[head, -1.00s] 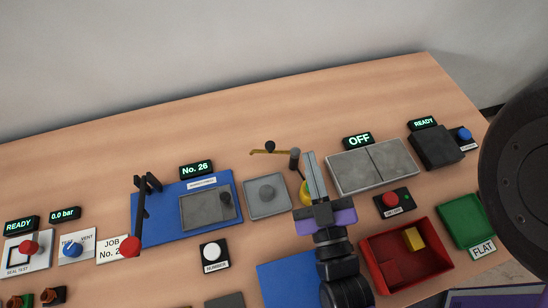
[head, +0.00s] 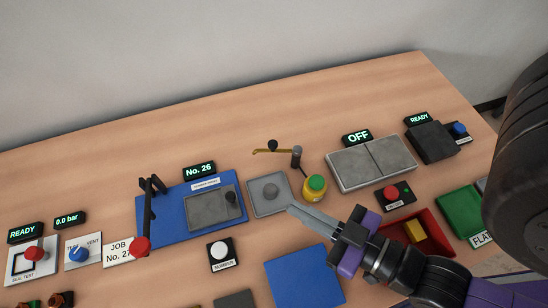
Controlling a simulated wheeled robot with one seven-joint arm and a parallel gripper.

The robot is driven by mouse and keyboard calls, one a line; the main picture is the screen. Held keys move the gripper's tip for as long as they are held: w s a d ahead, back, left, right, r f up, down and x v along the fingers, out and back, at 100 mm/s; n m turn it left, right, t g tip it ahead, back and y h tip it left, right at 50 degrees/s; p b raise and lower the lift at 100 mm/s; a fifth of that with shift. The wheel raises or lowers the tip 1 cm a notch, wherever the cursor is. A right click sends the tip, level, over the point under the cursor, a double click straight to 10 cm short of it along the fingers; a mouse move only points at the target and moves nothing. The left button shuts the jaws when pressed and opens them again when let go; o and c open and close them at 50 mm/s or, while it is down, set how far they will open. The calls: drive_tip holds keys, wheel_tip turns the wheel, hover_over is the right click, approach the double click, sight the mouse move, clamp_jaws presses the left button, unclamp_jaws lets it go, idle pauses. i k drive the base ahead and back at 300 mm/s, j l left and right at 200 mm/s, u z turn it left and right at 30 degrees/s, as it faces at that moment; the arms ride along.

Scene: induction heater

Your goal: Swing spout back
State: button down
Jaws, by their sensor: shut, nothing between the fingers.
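The spout (head: 272,150) is a thin brass-coloured arm with a black knob on top. It reaches left from a dark grey post (head: 296,158) and points away from the grey square plate with a round boss (head: 270,191), which lies in front of it. My gripper (head: 292,209) is shut and empty, its fingers pointing left, just in front of the grey plate and apart from the spout. A yellow bottle with a green top (head: 315,188) stands right of the plate, behind my fingers.
A grey two-part slab (head: 370,163) with an OFF display lies at right. A red bin (head: 432,236) is partly behind my arm. A blue fixture with a red-knobbed lever (head: 140,245) is at left. A blue mat (head: 304,277) lies in front; the back of the table is clear.

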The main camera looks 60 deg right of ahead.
sight(297, 151)
drive_tip(key=k+j+u, duration=0.15)
drive_tip(key=k, duration=0.35)
drive_tip(key=k+j+u, duration=0.1)
drive_tip(key=k, duration=0.35)
